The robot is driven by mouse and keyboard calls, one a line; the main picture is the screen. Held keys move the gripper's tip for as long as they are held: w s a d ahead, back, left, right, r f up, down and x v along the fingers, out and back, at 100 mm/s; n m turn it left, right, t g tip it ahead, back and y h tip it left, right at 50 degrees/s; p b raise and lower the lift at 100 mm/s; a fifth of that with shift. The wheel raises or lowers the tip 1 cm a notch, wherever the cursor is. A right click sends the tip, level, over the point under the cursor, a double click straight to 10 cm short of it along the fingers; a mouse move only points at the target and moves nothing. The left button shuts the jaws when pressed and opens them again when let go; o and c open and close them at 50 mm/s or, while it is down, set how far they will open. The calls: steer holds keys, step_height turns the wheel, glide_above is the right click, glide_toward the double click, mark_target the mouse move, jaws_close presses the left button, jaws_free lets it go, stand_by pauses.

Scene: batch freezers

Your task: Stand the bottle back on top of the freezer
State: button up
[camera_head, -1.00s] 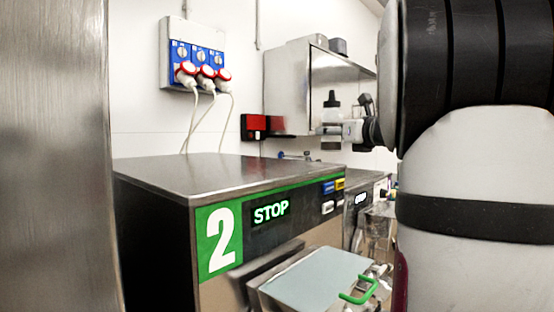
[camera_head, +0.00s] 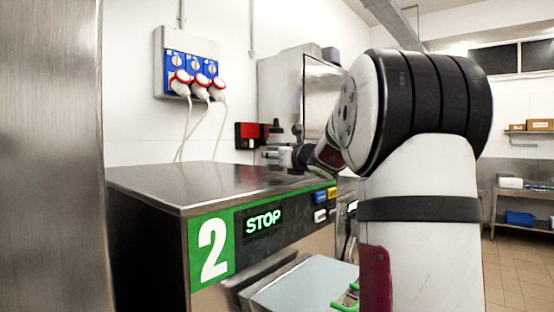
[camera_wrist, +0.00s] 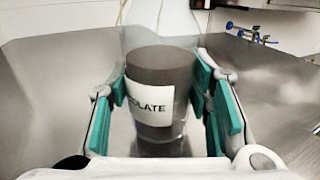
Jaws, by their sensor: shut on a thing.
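The bottle, clear with brown contents and a white label ending in "OLATE", stands upright between the teal finger pads in the wrist view (camera_wrist: 158,65). In the head view its dark cap and upper part (camera_head: 276,132) show above my gripper (camera_head: 274,154). My gripper is shut on the bottle's body, one pad on each side. The freezer, marked 2 and showing STOP, has a flat bare steel top (camera_head: 200,182). The bottle is over or near the far right part of that top. I cannot tell whether its base touches the steel.
A blue socket panel (camera_head: 190,66) with red plugs and hanging cables is on the wall behind. A red and black box (camera_head: 248,136) and a steel cabinet (camera_head: 285,85) are behind the bottle. The near and left parts of the freezer top are clear.

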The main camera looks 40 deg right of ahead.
steer(key=shift+f, duration=0.35)
steer(key=shift+f, duration=0.1)
steer(key=o, duration=1.2)
steer(key=shift+s, duration=0.1)
steer(key=v, duration=1.2)
steer(key=shift+b, duration=0.35)
